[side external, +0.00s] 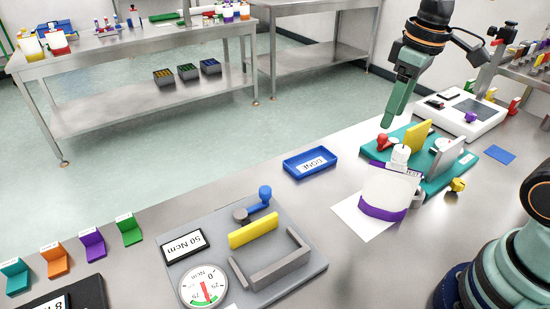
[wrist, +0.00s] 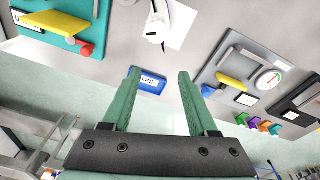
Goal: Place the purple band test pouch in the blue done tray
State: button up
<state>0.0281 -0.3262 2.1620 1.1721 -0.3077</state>
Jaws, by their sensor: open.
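The white pouch with a purple band and white cap (side external: 388,188) rests on a white sheet (side external: 349,216) against the front of the teal fixture. In the wrist view the pouch (wrist: 156,27) is near the top, its band hard to make out. The blue done tray (side external: 303,168), labelled DONE, lies on the bench left of the pouch and looks empty. In the wrist view the tray (wrist: 152,88) shows between my fingers, farther off. My gripper (side external: 388,120) is raised above the bench, behind the teal fixture. In the wrist view my gripper (wrist: 160,72) is open, with nothing between its fingers.
The teal fixture (side external: 465,168) carries a yellow block, a grey plate and a red knob. A grey torque fixture (side external: 306,274) with a gauge stands front left. Coloured holders (side external: 93,243) line the left edge. Bare bench lies around the tray.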

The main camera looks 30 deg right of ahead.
aim_at(403, 149)
jog(key=s+m+t, duration=0.2)
jog(key=t, duration=0.1)
jog(key=shift+a+r+m+t, duration=0.15)
jog(key=shift+a+m+t, duration=0.15)
jog(key=shift+a+m, duration=0.1)
jog(key=shift+o, duration=1.4)
jog(key=shift+s, duration=0.1)
jog(key=shift+m, duration=0.3)
jog(key=f+m+g, duration=0.1)
jog(key=m, duration=0.4)
jog(key=d+f+m+g, duration=0.1)
jog(key=m+g, duration=0.1)
jog(key=m, duration=0.3)
jog(key=s+d+f+m+g, duration=0.1)
jog(key=f+m+g, duration=0.1)
jog(key=m, duration=0.3)
jog(key=shift+d+m, duration=0.25)
jog(key=shift+m, duration=0.05)
jog(key=shift+w+d+f, duration=0.1)
jog(key=shift+w+f, duration=0.05)
jog(key=shift+f, duration=1.15)
jog(key=shift+w+d+f, duration=0.1)
jog(key=shift+f, duration=1.2)
